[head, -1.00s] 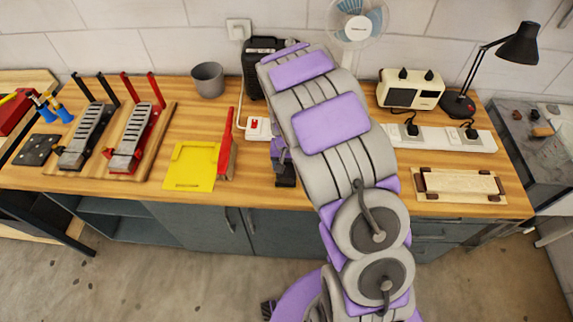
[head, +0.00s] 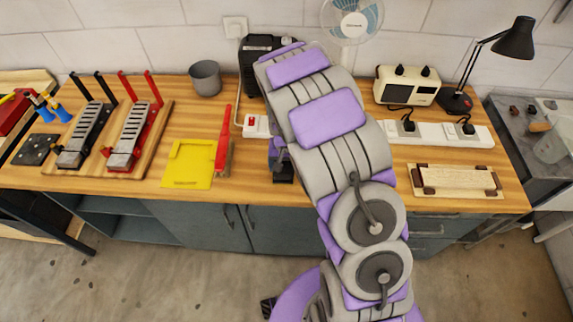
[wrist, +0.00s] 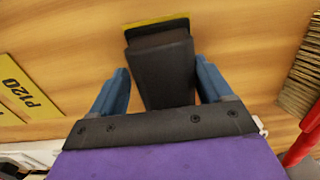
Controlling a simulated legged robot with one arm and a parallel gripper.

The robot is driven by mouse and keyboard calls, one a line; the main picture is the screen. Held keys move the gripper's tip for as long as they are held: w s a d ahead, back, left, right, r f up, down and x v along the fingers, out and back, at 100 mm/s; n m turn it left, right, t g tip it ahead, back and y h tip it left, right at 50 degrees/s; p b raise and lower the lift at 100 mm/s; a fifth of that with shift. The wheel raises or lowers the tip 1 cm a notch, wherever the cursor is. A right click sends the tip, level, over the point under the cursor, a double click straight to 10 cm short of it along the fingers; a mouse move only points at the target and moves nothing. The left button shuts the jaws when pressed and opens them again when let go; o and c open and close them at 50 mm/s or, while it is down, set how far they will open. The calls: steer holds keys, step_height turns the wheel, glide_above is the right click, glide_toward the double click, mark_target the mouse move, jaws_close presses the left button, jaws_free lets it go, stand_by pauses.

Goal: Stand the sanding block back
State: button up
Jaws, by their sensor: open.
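The sanding block (wrist: 160,62) shows in the wrist view as a dark, blocky body with a yellow strip at its far end. It lies between the two blue fingers of my gripper (wrist: 162,80). The fingers are open, with gaps showing beside the block. In the head view my gripper (head: 279,158) is low over the bench, right of the red-handled brush, and mostly hidden by my arm. A dark shape under it is too small to tell apart. The yellow plate (head: 188,164) lies flat left of the brush; its P120 mark shows in the wrist view (wrist: 25,85).
A white power strip (head: 440,133) and a wooden tray-like piece (head: 455,181) are at the right. A grey cup (head: 206,80) stands behind. Bare bench (head: 262,185) is in front.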

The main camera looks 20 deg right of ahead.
steer(key=shift+f, duration=0.15)
steer(key=shift+w+r, duration=0.25)
steer(key=shift+r, duration=0.15)
step_height(320, 180, up, 11)
steer(key=p, duration=0.2)
steer(key=s+r, duration=0.8)
steer(key=s+r+n+g, duration=0.1)
steer(key=s+r, duration=0.2)
steer(key=s, duration=1)
steer(key=s+r+n, duration=0.2)
steer(key=s+r, duration=0.1)
steer(key=s, duration=0.9)
steer(key=shift+s+r+n+g, duration=0.2)
steer(key=shift+s+n+g, duration=0.1)
steer(key=shift+s+g, duration=0.1)
steer(key=shift+a, duration=0.1)
